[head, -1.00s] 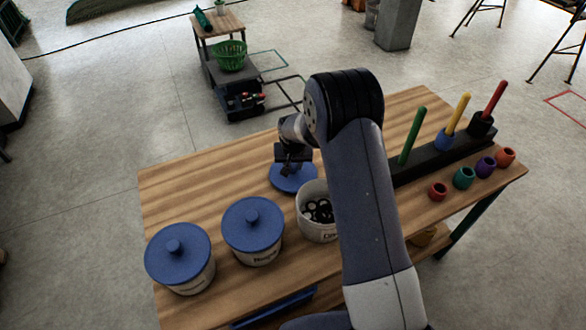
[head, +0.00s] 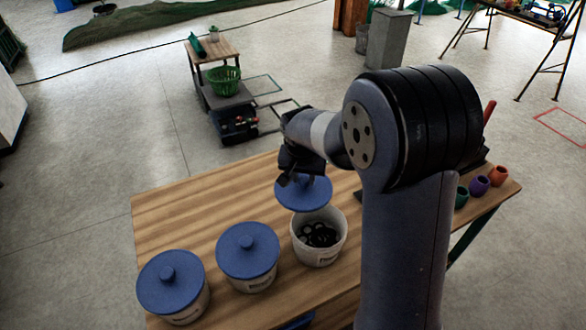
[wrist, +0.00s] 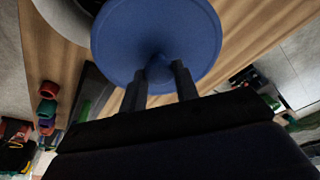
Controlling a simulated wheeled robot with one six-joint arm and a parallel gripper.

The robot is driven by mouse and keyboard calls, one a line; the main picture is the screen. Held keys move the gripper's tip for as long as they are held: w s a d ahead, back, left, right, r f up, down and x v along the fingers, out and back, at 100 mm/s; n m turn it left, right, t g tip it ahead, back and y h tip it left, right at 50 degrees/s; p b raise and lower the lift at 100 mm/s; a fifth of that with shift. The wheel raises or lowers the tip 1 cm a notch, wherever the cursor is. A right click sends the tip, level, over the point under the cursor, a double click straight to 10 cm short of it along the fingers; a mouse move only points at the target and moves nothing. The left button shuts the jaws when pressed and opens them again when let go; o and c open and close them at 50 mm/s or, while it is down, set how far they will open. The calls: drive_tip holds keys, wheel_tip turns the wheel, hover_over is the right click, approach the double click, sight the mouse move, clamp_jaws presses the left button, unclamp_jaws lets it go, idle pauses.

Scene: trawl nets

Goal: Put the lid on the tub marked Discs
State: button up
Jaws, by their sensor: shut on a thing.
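The blue lid (head: 303,194) is off the table, held by its knob in my gripper (head: 300,176). The wrist view shows the lid (wrist: 155,35) between and beyond the two fingers of my gripper (wrist: 160,82), which are shut on the knob (wrist: 160,70). The open white tub (head: 318,254) stands just in front of the lid, with dark and pale ring-like pieces inside. Its label is too small to read surely. The lid appears behind and above the tub's far rim, not seated on it. Part of a white tub shows in the wrist view (wrist: 62,18).
Two white tubs with blue lids (head: 247,250) (head: 171,281) stand to the left on the wooden table (head: 190,205). Coloured cups (head: 480,184) stand at the right end; my arm hides most of the peg stand. The table's back left is clear.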

drive_tip(key=s+d+r+m, duration=0.3)
drive_tip(key=s+d, duration=0.1)
drive_tip(key=s, duration=0.5)
wheel_tip(320, 180, down, 6)
drive_tip(key=b, duration=0.4)
drive_tip(key=shift+w+a+f+h, duration=0.2)
drive_tip(key=shift+a+f+h, duration=0.1)
drive_tip(key=shift+h, duration=0.1)
drive_tip(key=shift+f+b, duration=0.15)
drive_tip(key=shift+b, duration=0.55)
idle(1.6)
idle(0.4)
drive_tip(key=o, duration=1.5)
drive_tip(key=shift+r, duration=0.2)
